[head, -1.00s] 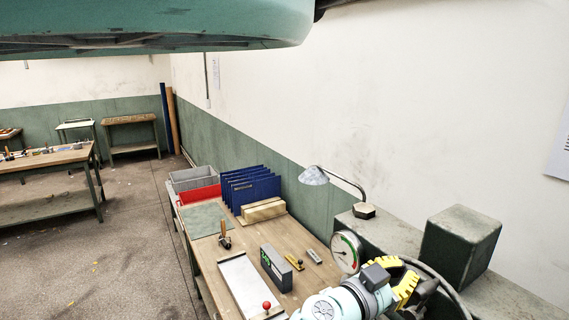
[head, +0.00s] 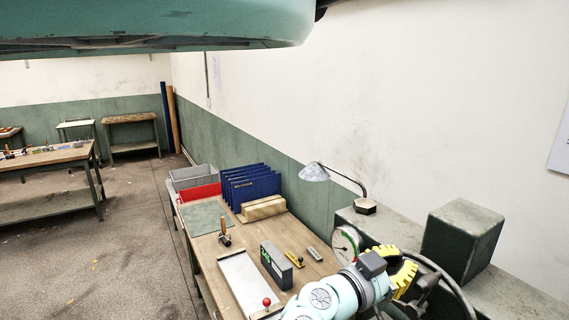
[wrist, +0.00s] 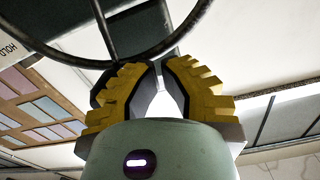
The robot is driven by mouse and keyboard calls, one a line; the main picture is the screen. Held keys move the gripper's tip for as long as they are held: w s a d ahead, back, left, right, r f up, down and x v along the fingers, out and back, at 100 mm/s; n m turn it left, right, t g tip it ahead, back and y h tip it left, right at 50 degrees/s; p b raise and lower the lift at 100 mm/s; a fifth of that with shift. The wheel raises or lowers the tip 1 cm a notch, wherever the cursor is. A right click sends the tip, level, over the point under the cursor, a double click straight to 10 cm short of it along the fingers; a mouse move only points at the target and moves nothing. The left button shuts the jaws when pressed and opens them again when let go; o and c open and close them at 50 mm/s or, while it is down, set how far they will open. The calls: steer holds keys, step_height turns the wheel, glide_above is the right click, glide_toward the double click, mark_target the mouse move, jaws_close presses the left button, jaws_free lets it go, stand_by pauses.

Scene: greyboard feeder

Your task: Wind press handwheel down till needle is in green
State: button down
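The press handwheel (head: 462,295) is a dark rim at the lower right of the head view, partly cut off and partly hidden by my arm. In the wrist view its rim (wrist: 62,59) arcs across the top, with a spoke. My gripper (head: 405,277) has yellow stepped fingers and is at the near left part of the wheel. In the wrist view the fingertips (wrist: 160,67) lean together close by the lowest part of the rim, with a narrow gap between them. I cannot tell whether they grip it. The round white gauge (head: 346,243) stands left of the gripper; its needle position is too small to read.
A bench beside the press carries a pale plate (head: 247,284) with a red knob, a dark grey block (head: 276,265), blue dividers (head: 250,187) and a red bin (head: 199,192). A lamp (head: 314,172) and a green-grey box (head: 461,240) are near the wheel. The floor at left is open.

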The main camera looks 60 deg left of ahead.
steer(key=s+b, duration=0.2)
steer(key=s, duration=0.7)
steer(key=shift+a+b, duration=0.3)
steer(key=shift+a, duration=0.1)
steer(key=c, duration=1.7)
jaws_free()
